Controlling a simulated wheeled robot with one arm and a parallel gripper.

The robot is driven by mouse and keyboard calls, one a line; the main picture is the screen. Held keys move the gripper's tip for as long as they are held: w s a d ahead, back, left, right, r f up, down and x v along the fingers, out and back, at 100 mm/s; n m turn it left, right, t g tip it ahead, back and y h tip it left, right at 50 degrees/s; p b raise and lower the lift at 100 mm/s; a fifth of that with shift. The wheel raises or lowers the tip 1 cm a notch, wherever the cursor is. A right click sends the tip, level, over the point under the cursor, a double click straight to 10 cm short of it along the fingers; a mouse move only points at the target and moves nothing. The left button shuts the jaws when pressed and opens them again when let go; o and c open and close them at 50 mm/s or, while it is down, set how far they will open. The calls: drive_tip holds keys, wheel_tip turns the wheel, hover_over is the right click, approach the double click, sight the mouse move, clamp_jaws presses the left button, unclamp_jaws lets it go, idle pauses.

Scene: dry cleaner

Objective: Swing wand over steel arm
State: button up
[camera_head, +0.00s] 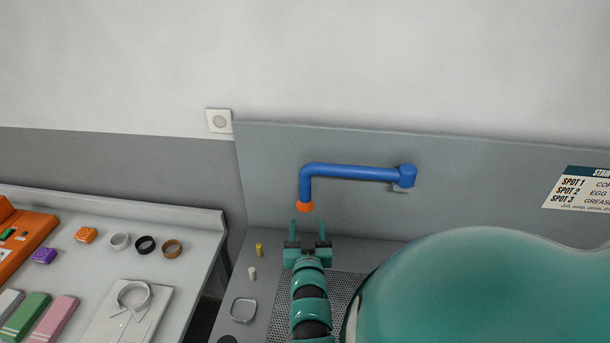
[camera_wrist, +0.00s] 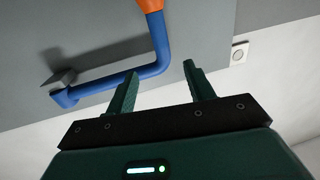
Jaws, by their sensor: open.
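The wand is a blue pipe (camera_head: 350,171) mounted on the grey back panel, with its pivot at the right and an orange tip (camera_head: 304,207) bent down at the left. My gripper (camera_head: 308,230) is open and empty just below and in front of the orange tip, not touching it as far as I can tell. In the wrist view the blue pipe (camera_wrist: 118,83) lies beyond the open fingers (camera_wrist: 158,80), and the orange tip (camera_wrist: 150,4) is cut by the top edge. The steel arm is not clearly identifiable; part of the perforated steel surface (camera_head: 348,287) shows beside my arm.
A large teal rounded shape (camera_head: 490,290) fills the lower right. Small yellow (camera_head: 259,250) and white (camera_head: 252,273) pegs and a square dish (camera_head: 243,309) stand left of my arm. A side table (camera_head: 190,225) holds a folded shirt, rings and colored items. A sign (camera_head: 580,189) hangs at right.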

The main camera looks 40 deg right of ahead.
drive_tip(key=b, duration=0.9)
approach(306, 189)
drive_tip(key=x, duration=0.3)
drive_tip(key=p+x, duration=0.4)
drive_tip(key=x, duration=0.3)
drive_tip(key=shift+w+d+r, duration=0.1)
drive_tip(key=shift+w, duration=0.1)
drive_tip(key=shift+p+x, duration=0.35)
drive_tip(key=shift+x, duration=0.45)
drive_tip(key=shift+c, duration=0.4)
clamp_jaws()
